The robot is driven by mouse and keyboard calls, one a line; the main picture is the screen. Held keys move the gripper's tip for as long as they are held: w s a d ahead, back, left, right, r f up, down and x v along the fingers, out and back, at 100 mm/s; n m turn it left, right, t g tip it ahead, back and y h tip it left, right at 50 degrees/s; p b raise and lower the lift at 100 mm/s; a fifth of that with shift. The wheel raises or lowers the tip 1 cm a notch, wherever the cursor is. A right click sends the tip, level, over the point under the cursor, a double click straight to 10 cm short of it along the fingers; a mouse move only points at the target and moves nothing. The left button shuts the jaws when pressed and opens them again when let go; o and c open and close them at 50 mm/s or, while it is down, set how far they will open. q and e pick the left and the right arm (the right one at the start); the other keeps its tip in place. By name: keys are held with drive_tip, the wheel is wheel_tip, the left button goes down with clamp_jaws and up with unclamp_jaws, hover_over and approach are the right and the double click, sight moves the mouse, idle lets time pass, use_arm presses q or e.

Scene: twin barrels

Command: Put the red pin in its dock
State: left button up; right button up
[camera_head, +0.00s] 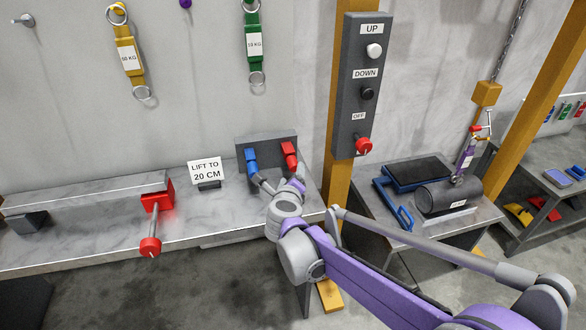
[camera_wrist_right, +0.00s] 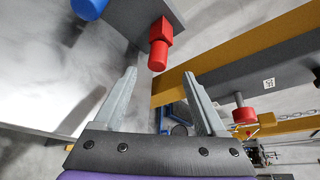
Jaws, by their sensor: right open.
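A red pin (camera_head: 289,153) sits at the right side of a dark grey dock panel (camera_head: 266,143) on the wall shelf, with a blue pin (camera_head: 250,158) to its left. In the right wrist view the red pin (camera_wrist_right: 160,45) stands against the grey panel (camera_wrist_right: 125,14), ahead of the fingertips; the blue pin (camera_wrist_right: 89,7) is partly cut off. My right gripper (camera_head: 279,176) is open and empty, just in front of the panel. Its fingers (camera_wrist_right: 159,73) are apart, one on each side of the red pin's line, not closed on it. My left gripper is not in view.
A red block with a rod and red knob (camera_head: 151,246) juts from the shelf at left. A "LIFT TO 20 CM" sign (camera_head: 205,171) stands beside the panel. A button box (camera_head: 361,85) hangs on an orange post (camera_head: 341,120). A dark barrel (camera_head: 448,197) lies on the right table.

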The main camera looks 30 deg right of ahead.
drive_tip(key=shift+v, duration=1.65)
